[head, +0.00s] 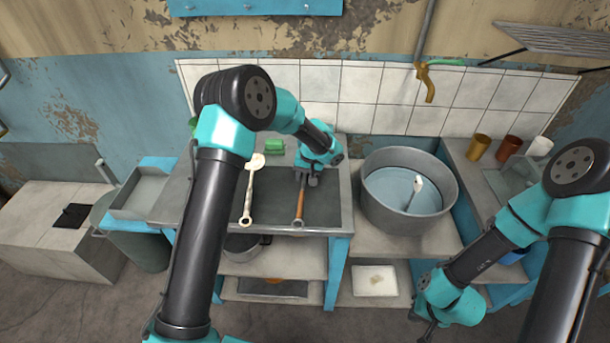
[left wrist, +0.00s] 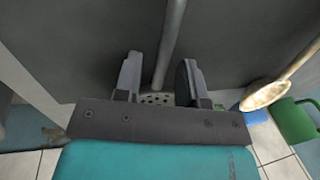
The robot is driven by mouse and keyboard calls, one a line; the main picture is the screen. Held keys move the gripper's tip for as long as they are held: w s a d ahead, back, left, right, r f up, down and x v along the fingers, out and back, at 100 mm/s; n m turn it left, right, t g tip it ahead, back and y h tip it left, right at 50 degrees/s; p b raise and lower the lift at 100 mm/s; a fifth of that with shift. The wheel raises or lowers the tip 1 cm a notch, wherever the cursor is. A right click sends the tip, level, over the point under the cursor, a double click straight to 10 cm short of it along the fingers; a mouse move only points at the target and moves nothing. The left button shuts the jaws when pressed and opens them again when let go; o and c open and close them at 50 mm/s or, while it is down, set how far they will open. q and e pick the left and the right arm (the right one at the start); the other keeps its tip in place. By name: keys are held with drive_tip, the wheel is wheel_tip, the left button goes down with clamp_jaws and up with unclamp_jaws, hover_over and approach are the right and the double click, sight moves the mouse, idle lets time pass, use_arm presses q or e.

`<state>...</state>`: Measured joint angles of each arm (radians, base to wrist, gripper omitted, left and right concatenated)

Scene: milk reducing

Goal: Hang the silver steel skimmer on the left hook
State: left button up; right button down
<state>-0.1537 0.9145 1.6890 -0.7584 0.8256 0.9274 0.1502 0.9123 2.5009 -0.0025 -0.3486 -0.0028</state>
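The silver skimmer lies on the dark table top, its orange-brown handle (head: 299,207) toward me. Its head is hidden under my left gripper (head: 306,180) in the head view. In the left wrist view, the skimmer's grey shaft (left wrist: 171,45) and perforated head show between the fingers of my left gripper (left wrist: 158,82). Gaps show on both sides of the shaft, so the fingers look open around it. The hooks (head: 248,6) are on a blue board at the top edge. My right gripper (head: 428,328) hangs low at the front right, its fingers too small to judge.
A pale ladle (head: 251,190) lies left of the skimmer; its bowl (left wrist: 266,95) shows in the left wrist view. A large metal tub (head: 377,205) stands right.

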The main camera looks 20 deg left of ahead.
use_arm(q)
drive_tip(key=d+r, duration=0.3)
drive_tip(key=r, duration=1.4)
drive_tip(key=shift+w, duration=0.35)
